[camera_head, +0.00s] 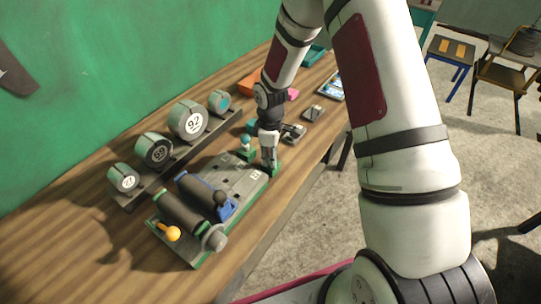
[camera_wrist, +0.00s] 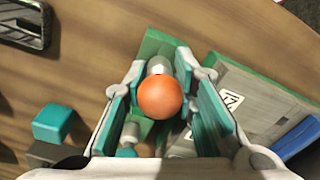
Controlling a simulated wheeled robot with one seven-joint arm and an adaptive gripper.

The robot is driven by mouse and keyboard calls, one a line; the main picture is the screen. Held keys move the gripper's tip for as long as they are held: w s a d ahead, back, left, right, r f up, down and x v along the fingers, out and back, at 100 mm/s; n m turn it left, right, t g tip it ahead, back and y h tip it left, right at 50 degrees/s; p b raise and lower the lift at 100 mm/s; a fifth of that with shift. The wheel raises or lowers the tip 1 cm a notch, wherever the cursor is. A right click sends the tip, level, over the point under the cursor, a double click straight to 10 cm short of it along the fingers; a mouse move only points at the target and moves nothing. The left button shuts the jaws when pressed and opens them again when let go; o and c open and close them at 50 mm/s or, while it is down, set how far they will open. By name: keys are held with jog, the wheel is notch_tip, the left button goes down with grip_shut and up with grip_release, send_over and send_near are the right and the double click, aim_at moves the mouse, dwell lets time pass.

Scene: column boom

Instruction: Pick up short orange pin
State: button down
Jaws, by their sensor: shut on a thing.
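The short orange pin (camera_wrist: 160,97) shows in the wrist view as a round orange ball top between my gripper's two teal-padded fingers. My gripper (camera_wrist: 164,92) is shut on it, with a finger on each side. Below the ball, a grey metal part and a green base (camera_wrist: 155,46) show; I cannot tell whether the pin is clear of the base. In the head view my gripper (camera_head: 269,155) points down at the far end of the grey and green fixture board (camera_head: 238,178), and its fingers hide the pin.
A rack of round numbered weights (camera_head: 188,121) stands behind the board. Dark rollers (camera_head: 185,212) and a yellow-orange knob (camera_head: 169,233) sit on its near end. Small grey devices (camera_head: 293,133) lie to the right on the wooden table. A teal cube (camera_wrist: 52,123) is beside my gripper.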

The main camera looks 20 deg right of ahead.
jog(key=shift+r, duration=0.1)
jog(key=shift+w+r, duration=0.1)
jog(key=shift+r, duration=0.65)
notch_tip(320, 180, up, 2)
jog(key=shift+r+b, duration=0.1)
jog(key=shift+b, duration=0.4)
jog(key=s+a+r, duration=0.1)
jog(key=s, duration=1.5)
jog(key=shift+a+b, duration=0.3)
jog(key=shift+a, duration=0.1)
jog(key=shift+r, duration=0.1)
